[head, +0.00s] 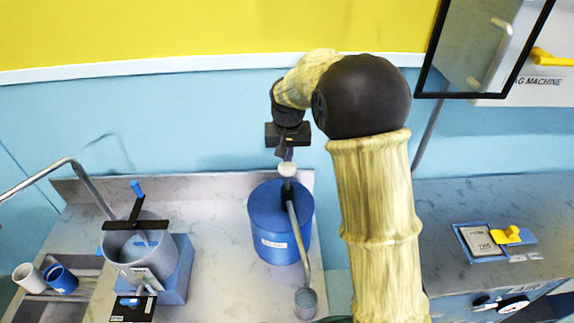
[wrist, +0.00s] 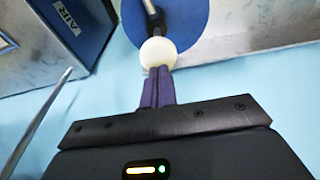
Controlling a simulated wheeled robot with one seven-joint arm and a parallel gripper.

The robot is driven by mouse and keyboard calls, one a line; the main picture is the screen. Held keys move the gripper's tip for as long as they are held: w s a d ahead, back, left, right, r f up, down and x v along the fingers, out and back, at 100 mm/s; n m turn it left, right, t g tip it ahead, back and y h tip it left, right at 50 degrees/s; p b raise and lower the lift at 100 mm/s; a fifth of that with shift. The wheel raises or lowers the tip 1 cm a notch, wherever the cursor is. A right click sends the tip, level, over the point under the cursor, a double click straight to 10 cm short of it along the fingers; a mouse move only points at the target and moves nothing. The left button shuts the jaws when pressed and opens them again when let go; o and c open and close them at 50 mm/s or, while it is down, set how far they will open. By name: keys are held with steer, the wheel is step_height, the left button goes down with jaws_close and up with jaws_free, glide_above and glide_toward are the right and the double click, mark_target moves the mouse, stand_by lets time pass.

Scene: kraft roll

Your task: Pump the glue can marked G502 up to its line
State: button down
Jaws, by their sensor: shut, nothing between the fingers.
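A blue can (head: 268,219) stands on the marble counter, with a white label too small to read, so I cannot tell whether it is G502. A pump with a round white knob (head: 287,169) rises from its lid. A grey pipe (head: 298,238) runs from the pump to a small grey cylinder (head: 306,303) at the front. My gripper (head: 286,154) is shut and empty, fingertips at the knob. In the wrist view, the dark purple fingers (wrist: 157,88) end against or just before the white knob (wrist: 158,52), with the blue lid (wrist: 188,18) beyond. No fill line shows.
Left of the can, a grey bucket (head: 128,252) with a black bar and blue handle stands on a blue base. A sink area with cups (head: 62,279) lies further left. A blue tray (head: 463,241) with a yellow piece sits on the right counter, above an AIR gauge (head: 513,305).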

step_height(320, 180, up, 6)
steer(key=p, duration=0.4)
stand_by(0.6)
steer(key=s+d+f+b, duration=0.6)
steer(key=s+f, duration=0.3)
steer(key=s, duration=0.3)
steer(key=s+d+f+b, duration=0.6)
steer(key=s+f+b, duration=0.2)
steer(key=s, duration=0.4)
steer(key=shift+f, duration=0.85)
steer(key=shift+w, duration=0.1)
